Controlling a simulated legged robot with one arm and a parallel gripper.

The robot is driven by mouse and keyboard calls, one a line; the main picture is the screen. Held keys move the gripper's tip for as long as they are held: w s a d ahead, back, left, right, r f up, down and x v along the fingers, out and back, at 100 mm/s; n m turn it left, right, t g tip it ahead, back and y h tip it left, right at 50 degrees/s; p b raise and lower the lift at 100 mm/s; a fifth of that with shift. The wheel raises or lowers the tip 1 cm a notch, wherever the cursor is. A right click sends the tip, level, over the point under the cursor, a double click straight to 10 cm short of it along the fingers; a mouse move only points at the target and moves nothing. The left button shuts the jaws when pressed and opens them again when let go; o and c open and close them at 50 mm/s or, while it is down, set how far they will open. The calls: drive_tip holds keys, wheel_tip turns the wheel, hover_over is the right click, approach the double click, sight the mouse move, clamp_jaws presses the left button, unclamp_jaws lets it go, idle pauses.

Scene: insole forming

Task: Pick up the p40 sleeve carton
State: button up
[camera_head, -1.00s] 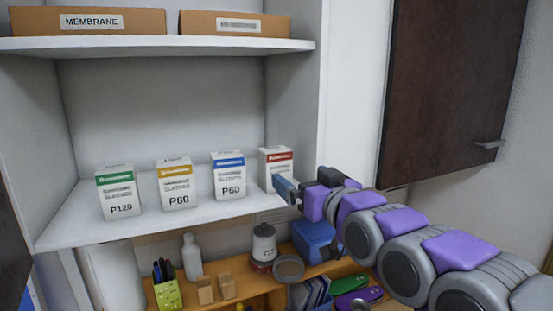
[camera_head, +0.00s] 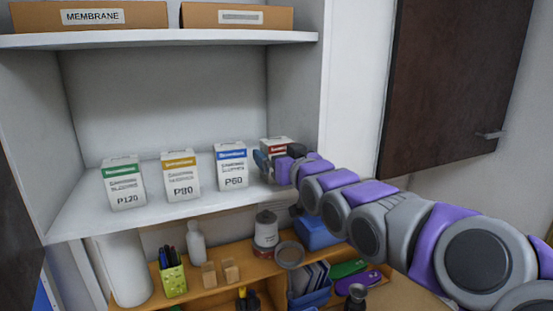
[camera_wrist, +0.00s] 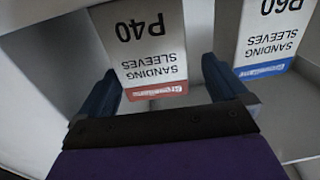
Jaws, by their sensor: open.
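The P40 sleeve carton (camera_head: 277,145) is white with a red band and stands at the right end of the middle shelf, mostly hidden behind my gripper in the head view. In the wrist view the P40 carton (camera_wrist: 143,42) appears upside down, its label facing me. My gripper (camera_head: 262,166) is at the front of this carton. In the wrist view my gripper (camera_wrist: 155,85) is open, with one dark finger at the carton's left and the other at its right, in the gap beside the P60 carton (camera_wrist: 268,35). Contact with the carton cannot be told.
On the same shelf (camera_head: 85,215), the P60 carton (camera_head: 231,167) stands close to the left, then the P80 (camera_head: 181,177) and P120 (camera_head: 124,184) cartons. The cabinet's side wall is close at the right. Membrane boxes (camera_head: 237,17) sit on the shelf above.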

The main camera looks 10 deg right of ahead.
drive_tip(key=x, duration=0.1)
drive_tip(key=p+x, duration=0.1)
drive_tip(key=x, duration=0.2)
drive_tip(key=shift+w+d+f+p, duration=0.15)
drive_tip(key=shift+w+d+p, duration=0.1)
drive_tip(key=shift+d+p, duration=0.05)
drive_tip(key=shift+w+a, duration=0.1)
drive_tip(key=shift+w, duration=0.3)
drive_tip(key=shift+s, duration=0.1)
drive_tip(key=shift+c, duration=0.8)
drive_tip(key=c, duration=0.9)
